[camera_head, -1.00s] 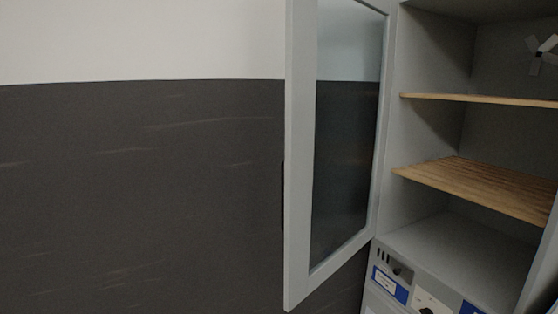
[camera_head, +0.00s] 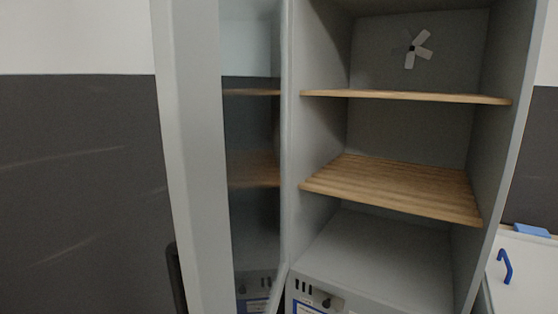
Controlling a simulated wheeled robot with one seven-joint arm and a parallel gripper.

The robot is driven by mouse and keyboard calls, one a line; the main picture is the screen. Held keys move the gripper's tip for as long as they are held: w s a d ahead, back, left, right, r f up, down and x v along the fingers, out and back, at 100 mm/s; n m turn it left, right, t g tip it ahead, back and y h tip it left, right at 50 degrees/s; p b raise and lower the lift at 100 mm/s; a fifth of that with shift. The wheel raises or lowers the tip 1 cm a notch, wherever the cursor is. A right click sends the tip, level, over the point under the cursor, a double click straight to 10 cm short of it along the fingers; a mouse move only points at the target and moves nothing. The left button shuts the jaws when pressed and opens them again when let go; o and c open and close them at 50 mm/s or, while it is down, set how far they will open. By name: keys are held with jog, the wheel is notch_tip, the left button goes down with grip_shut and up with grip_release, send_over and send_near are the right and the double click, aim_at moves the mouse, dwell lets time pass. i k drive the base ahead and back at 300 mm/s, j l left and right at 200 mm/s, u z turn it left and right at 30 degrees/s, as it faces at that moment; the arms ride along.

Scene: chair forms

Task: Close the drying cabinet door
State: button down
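The drying cabinet (camera_head: 375,235) stands open in front of me, grey, with two slatted wooden shelves and a fan at the back wall. Its door (camera_head: 188,150) is hinged on the cabinet's left side and stands wide open, swung out towards me. The door has a grey frame and a glass pane (camera_head: 250,210) through which the shelves show. A dark handle (camera_head: 175,278) shows at the door's outer left edge, low in the picture. My gripper is not in view.
A control panel (camera_head: 318,296) with a knob sits below the cabinet opening. At the right is a white surface with a blue handle (camera_head: 505,266) and a blue item (camera_head: 531,230). A dark and white wall (camera_head: 80,180) is at the left.

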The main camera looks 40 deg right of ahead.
aim_at(186, 42)
jog(key=i+j+z, duration=0.2)
jog(key=j+z, duration=0.2)
jog(key=j, duration=0.3)
jog(key=i+j+z, duration=0.15)
jog(key=j+z, duration=0.25)
jog(key=j, duration=0.35)
jog(key=j+z, duration=0.4)
jog(key=j, duration=0.3)
